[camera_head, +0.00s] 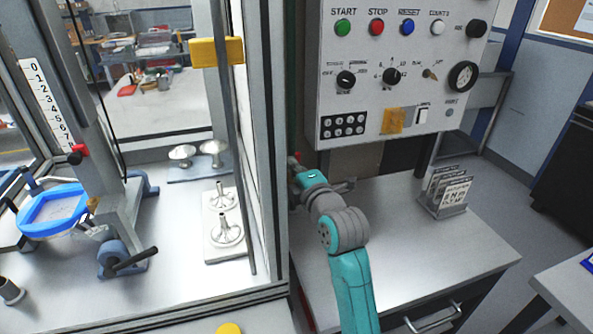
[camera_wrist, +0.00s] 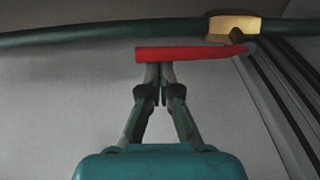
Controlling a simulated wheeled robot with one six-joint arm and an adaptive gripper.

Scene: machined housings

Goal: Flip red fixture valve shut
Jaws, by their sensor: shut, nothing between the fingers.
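The red valve lever (camera_wrist: 190,53) lies nearly level across the wrist view. Its right end meets a brass-coloured valve body (camera_wrist: 234,26) on a dark green pipe (camera_wrist: 100,35), and it lies roughly along the pipe. My gripper (camera_wrist: 158,68) is shut and empty, its fingertips at the lever's lower edge near its free left end. I cannot tell whether they touch it. In the head view, my arm reaches to the enclosure's side post, and my fingertips are hard to make out. A small red bit shows there (camera_head: 295,159), probably the lever.
A control panel (camera_head: 395,65) hangs above a grey bench (camera_head: 430,240). A card holder (camera_head: 445,192) stands on the bench, right of my arm. The enclosure post (camera_head: 268,140) is close on the left. Inside are a blue ring fixture (camera_head: 50,205) and metal parts on plates.

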